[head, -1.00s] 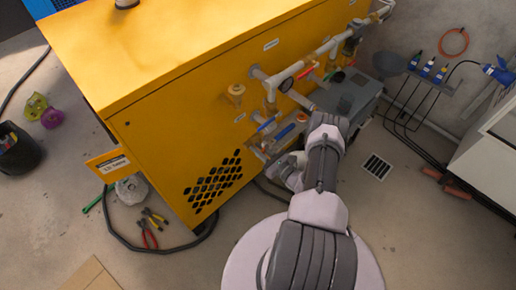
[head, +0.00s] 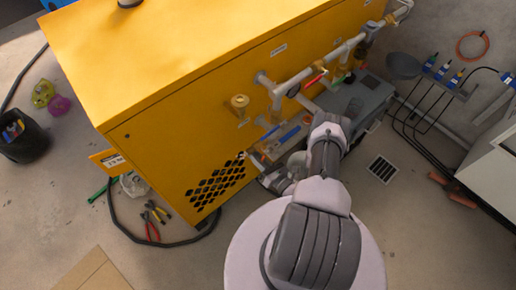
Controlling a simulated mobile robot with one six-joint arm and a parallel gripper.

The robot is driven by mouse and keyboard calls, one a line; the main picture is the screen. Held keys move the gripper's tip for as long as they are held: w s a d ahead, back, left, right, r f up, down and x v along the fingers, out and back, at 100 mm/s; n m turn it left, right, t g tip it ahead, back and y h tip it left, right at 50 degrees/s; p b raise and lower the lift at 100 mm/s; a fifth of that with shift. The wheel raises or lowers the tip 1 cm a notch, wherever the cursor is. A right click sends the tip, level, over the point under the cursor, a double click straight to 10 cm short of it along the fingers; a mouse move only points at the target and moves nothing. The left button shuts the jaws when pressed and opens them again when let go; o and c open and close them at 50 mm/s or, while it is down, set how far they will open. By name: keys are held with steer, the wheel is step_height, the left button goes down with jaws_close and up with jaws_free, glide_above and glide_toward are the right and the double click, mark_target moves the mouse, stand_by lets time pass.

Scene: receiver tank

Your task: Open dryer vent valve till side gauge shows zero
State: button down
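The yellow dryer cabinet (head: 165,150) fills the upper left and middle. Pale piping (head: 325,62) runs along its right side. A small dark round gauge (head: 293,90) sits on this piping; its needle is too small to read. A red lever handle (head: 316,80) is just right of the gauge. A blue handle (head: 290,132) is lower, near the cabinet's base. I cannot tell which handle is the vent valve. My arm reaches up beside the piping, and its wrist bends left toward the cabinet's low side. My gripper (head: 257,160) is small and partly hidden there; its fingers are unclear.
A grey box (head: 362,100) stands behind my arm under the piping. A brass fitting (head: 239,103) sticks out of the cabinet. Pliers (head: 152,222) and a black hose lie on the floor at left.

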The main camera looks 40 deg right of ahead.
steer(key=shift+a+r+m, duration=0.3)
steer(key=shift+a+m, duration=0.15)
steer(key=shift+m, duration=0.45)
steer(key=shift+a+r+m, duration=0.3)
steer(key=shift+a+m, duration=0.1)
steer(key=shift+m, duration=0.5)
steer(key=c, duration=1.4)
jaws_free()
steer(key=shift+s, duration=0.1)
